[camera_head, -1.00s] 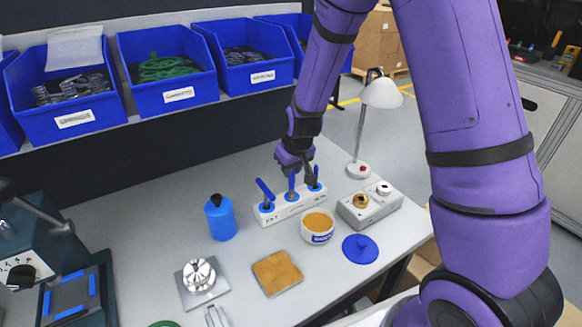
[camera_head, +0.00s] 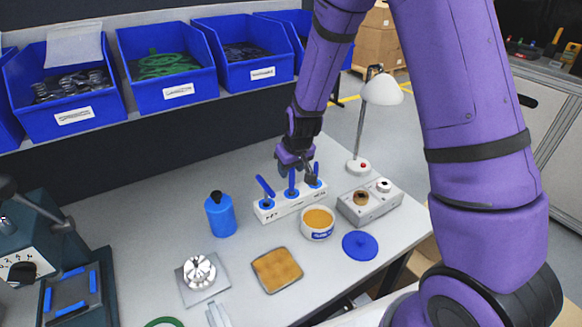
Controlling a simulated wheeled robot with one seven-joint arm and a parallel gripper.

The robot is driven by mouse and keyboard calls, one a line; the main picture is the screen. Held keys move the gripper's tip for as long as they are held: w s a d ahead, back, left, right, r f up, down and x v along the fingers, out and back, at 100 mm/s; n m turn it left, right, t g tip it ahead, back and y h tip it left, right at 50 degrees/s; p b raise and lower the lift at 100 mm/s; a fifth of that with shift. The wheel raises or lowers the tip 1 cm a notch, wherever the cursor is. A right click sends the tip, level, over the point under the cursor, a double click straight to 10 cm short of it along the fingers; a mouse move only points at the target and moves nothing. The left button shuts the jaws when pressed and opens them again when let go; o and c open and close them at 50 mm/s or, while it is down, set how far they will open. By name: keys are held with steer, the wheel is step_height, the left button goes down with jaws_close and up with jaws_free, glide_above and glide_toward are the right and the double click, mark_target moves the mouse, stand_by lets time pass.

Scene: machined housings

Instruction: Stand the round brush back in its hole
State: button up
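A white block (camera_head: 272,216) with blue-ringed holes stands on the bench and holds three blue-handled tools. The left tool (camera_head: 264,186) leans to the left. The middle tool (camera_head: 292,181) and the right tool (camera_head: 316,170) stand nearly upright. Which of them is the round brush is too small to tell. My gripper (camera_head: 310,178) is at the block, between the middle and right handles and close to the right one. Its fingers are small and partly hidden, so I cannot see whether they grip a handle.
A tub of orange paste (camera_head: 318,222) stands just in front of the block, with a blue lid (camera_head: 360,245) nearby. A grey two-socket box (camera_head: 369,207) and a lamp (camera_head: 381,92) are to the right. A blue bottle (camera_head: 221,215) is left. Blue bins (camera_head: 169,92) line the shelf behind.

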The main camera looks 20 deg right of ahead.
steer(key=shift+r, duration=0.1)
steer(key=v, duration=1)
steer(key=shift+r, duration=0.35)
steer(key=shift+s+d, duration=0.1)
steer(key=shift+s, duration=0.05)
steer(key=s+d+r+m+t, duration=0.1)
steer(key=s+d+r, duration=0.2)
steer(key=s+r, duration=1.05)
steer(key=s+d+r, duration=0.1)
steer(key=s+r, duration=0.2)
steer(key=s, duration=0.4)
steer(key=s+d+r+m, duration=0.1)
steer(key=s+d+r, duration=0.1)
steer(key=s+r, duration=0.2)
steer(key=s, duration=0.2)
steer(key=shift+s+t+h, duration=0.3)
steer(key=shift+s+t, duration=0.1)
